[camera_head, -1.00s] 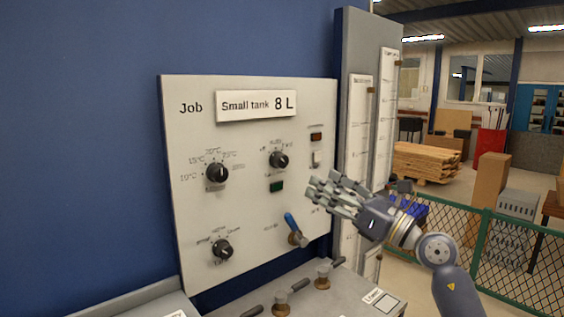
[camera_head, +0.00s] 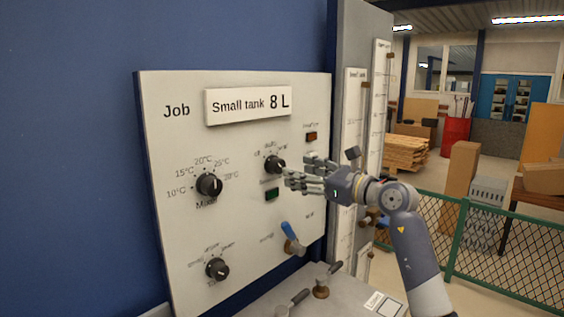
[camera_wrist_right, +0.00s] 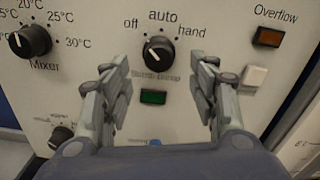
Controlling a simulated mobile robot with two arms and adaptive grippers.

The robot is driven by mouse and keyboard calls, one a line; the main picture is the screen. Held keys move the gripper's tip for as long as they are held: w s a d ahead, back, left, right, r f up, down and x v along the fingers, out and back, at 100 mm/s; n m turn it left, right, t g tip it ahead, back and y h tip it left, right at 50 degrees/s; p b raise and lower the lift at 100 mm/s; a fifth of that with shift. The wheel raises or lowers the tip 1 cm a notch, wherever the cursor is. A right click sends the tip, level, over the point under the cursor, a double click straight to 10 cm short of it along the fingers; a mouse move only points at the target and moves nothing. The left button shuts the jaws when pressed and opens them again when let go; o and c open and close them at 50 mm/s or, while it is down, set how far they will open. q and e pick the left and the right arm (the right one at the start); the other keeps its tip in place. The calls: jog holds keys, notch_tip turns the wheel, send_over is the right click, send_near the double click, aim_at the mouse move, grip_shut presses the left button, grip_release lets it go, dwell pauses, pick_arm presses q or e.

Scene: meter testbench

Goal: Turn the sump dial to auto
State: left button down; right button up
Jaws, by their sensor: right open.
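The dial marked off, auto and hand is a black knob (camera_head: 275,165) in the upper middle of the pale panel (camera_head: 230,140). It also shows at the top centre of the right wrist view (camera_wrist_right: 158,50). Its name below is too blurred to read, and I cannot tell for sure which mark it points to. My right gripper (camera_head: 297,172) is open and empty, just right of the knob in the head view. In the right wrist view its fingers (camera_wrist_right: 158,64) spread left and right, with the knob beyond and between them, apart from both. My left gripper is out of view.
A green lamp or button (camera_wrist_right: 153,97) lies below the dial. The Mixer dial (camera_wrist_right: 30,41) is to its left, an amber Overflow lamp (camera_wrist_right: 268,37) and white button (camera_wrist_right: 254,76) to its right. A blue-handled lever (camera_head: 290,233) sticks out lower on the panel.

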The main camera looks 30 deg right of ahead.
aim_at(281, 167)
jog(key=p+x, duration=0.1)
jog(key=x, duration=0.4)
jog(key=shift+w+a+r+p, duration=0.1)
jog(key=shift+a+p, duration=0.1)
jog(key=shift+p, duration=0.1)
jog(key=shift+x, duration=0.75)
jog(key=shift+c, duration=0.3)
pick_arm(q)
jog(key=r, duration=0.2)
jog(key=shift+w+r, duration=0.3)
pick_arm(e)
jog(key=c, duration=1)
